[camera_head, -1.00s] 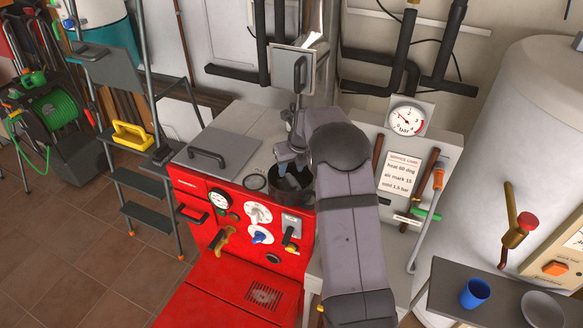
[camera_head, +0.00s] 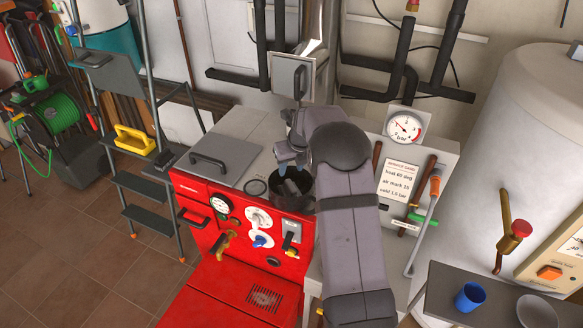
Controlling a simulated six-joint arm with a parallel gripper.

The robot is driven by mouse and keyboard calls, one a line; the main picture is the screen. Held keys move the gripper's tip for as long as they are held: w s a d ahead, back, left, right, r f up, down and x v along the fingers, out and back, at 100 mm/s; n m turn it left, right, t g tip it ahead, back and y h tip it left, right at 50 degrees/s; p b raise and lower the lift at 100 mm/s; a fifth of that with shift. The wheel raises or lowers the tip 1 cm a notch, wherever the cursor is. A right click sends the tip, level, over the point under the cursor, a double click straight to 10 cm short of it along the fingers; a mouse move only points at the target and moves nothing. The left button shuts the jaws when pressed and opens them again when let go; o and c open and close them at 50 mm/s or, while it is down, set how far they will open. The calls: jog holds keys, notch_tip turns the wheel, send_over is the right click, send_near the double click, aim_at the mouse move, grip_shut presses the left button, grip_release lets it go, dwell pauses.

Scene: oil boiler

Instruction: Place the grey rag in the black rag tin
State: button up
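The black rag tin (camera_head: 293,203) stands on the top of the red boiler unit, at its right end near the front edge. A grey rag (camera_head: 291,188) shows inside the tin's opening, below the rim. My gripper (camera_head: 288,164) is just above the tin, at its back left side, pointing down. The rag looks apart from the fingertips. The fingers are small and partly hidden, so I cannot tell how far apart they are. My forearm hides the area to the right of the tin.
A round black ring (camera_head: 255,187) lies left of the tin, near a grey lid plate with a handle (camera_head: 222,160). A service card (camera_head: 401,178) and pressure gauge (camera_head: 404,127) stand to the right. A blue cup (camera_head: 470,297) sits on a side table.

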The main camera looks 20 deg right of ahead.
notch_tip(320, 180, up, 4)
jog(key=p, duration=0.2)
jog(key=shift+p, duration=0.3)
jog(key=shift+f, duration=0.1)
